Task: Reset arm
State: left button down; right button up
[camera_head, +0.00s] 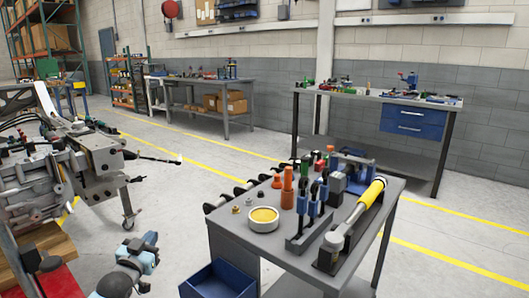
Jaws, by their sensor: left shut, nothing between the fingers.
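My left gripper (148,243) shows small at the bottom left, at the end of a white, blue and dark arm. It is shut and holds nothing. It is over the floor, between the metal chassis fixture (100,152) on the left and the grey tool cart (235,228) on the right, apart from both in the picture. The fine shape of its fingers is hard to make out. My right gripper is not in view.
The cart holds a yellow-handled tool (371,193), a round tin (263,218), orange cylinders (287,192) and blue-handled tools. A blue bin (218,282) sits low at its front. Workbenches (395,97) stand behind. Open floor (180,195) lies between fixture and cart.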

pick_arm(q)
jog(key=s+d+h, duration=0.2)
jog(key=s+d, duration=0.4)
jog(key=s, duration=0.4)
jog(key=s+d+r+g+h, duration=0.1)
jog(key=s+d+h, duration=0.1)
jog(key=s+d, duration=0.6)
jog(key=s+d+h, duration=0.2)
jog(key=s+d, duration=0.2)
jog(key=s, duration=0.8)
jog(key=s+d+r+p, duration=0.1)
jog(key=s+r, duration=0.4)
jog(key=s, duration=0.1)
jog(key=s+a+r+g+y+p, duration=0.3)
jog(key=a+r+g+y+p, duration=0.1)
jog(key=p, duration=3.3)
jog(key=a+g+y, duration=0.1)
jog(key=a+g, duration=0.1)
jog(key=a, duration=0.1)
jog(key=shift+s+a+r+n+g+y, duration=0.25)
jog(key=shift+a+r+n+g+y, duration=0.05)
jog(key=shift+r+g+y, duration=0.1)
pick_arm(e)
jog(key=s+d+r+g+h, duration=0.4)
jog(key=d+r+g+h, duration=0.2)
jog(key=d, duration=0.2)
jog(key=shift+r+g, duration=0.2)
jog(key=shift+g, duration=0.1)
